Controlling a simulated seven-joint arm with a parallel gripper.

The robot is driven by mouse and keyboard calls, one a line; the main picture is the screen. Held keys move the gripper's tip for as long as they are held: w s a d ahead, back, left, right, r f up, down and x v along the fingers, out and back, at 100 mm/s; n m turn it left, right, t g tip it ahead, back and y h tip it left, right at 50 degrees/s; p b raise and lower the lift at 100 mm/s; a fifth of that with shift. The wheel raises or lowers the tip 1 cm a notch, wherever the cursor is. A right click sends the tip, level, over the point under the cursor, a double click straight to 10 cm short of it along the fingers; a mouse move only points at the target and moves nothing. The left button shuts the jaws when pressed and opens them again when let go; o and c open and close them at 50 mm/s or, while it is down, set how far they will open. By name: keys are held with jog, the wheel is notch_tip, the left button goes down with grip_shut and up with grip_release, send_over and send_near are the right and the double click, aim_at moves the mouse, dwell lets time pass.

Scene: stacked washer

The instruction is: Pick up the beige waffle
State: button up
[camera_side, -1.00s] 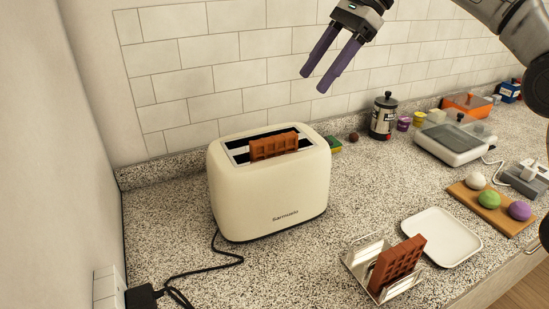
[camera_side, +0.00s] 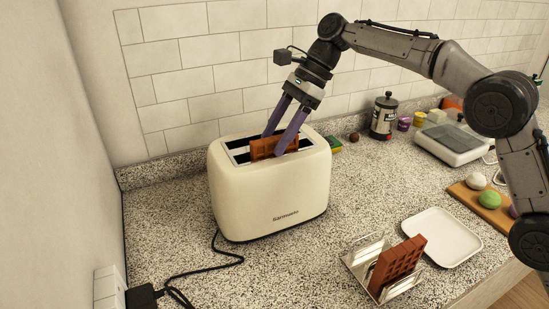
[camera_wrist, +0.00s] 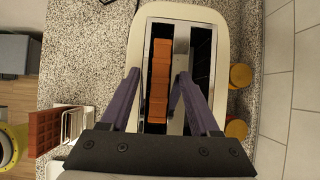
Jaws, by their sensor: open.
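A waffle (camera_side: 262,149) stands upright in one slot of the cream toaster (camera_side: 262,195), its upper part above the slot and its lower part hidden. It looks reddish brown, not beige. My gripper (camera_side: 273,145) is over the toaster, pointing down with its purple fingers apart. In the wrist view my gripper (camera_wrist: 160,76) has one finger on each side of the waffle (camera_wrist: 159,83); I cannot tell whether either touches it. A second brown waffle (camera_side: 399,262) leans upright in the wire rack (camera_side: 357,262) at front right.
A white plate (camera_side: 441,236) lies beside the rack. A French press (camera_side: 384,118) and a grey-lidded appliance (camera_side: 454,142) stand at the back right. The tiled wall (camera_side: 215,60) is close behind the toaster. A black cord (camera_side: 215,262) runs along the counter at front left.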

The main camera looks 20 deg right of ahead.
jog(key=shift+a+f, duration=0.3)
jog(key=shift+f, duration=0.3)
jog(key=shift+f, duration=0.2)
grip_shut()
jog(key=shift+r, duration=3.9)
jog(key=d, duration=1.8)
